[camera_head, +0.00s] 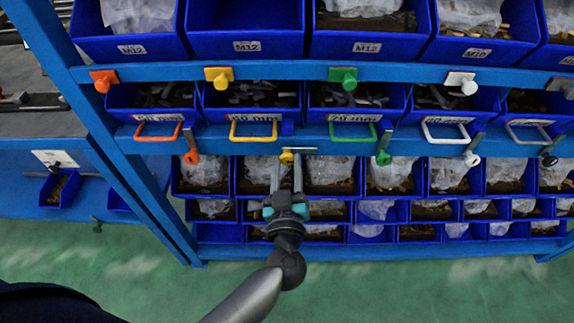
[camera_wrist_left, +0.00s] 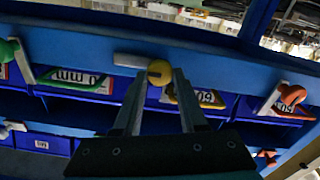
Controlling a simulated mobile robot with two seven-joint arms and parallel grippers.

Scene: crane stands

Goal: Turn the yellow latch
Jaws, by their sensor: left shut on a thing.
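The yellow latch (camera_head: 287,156) is on the blue shelf rail below the yellow drawer handle (camera_head: 254,138). Its grey bar lies about level, while the neighbouring latch bars stand steep. My left gripper (camera_head: 286,167) reaches up from below and is shut on the latch's yellow knob. In the left wrist view, the yellow latch (camera_wrist_left: 159,72) sits between the fingertips of the left gripper (camera_wrist_left: 160,78), with its grey bar pointing left. My right gripper is not in view.
An orange latch (camera_head: 192,156) is to the left and a green latch (camera_head: 383,157) to the right on the same rail. White and black latches are farther right. Blue bins stand above and below the rail. Green floor lies below the shelf.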

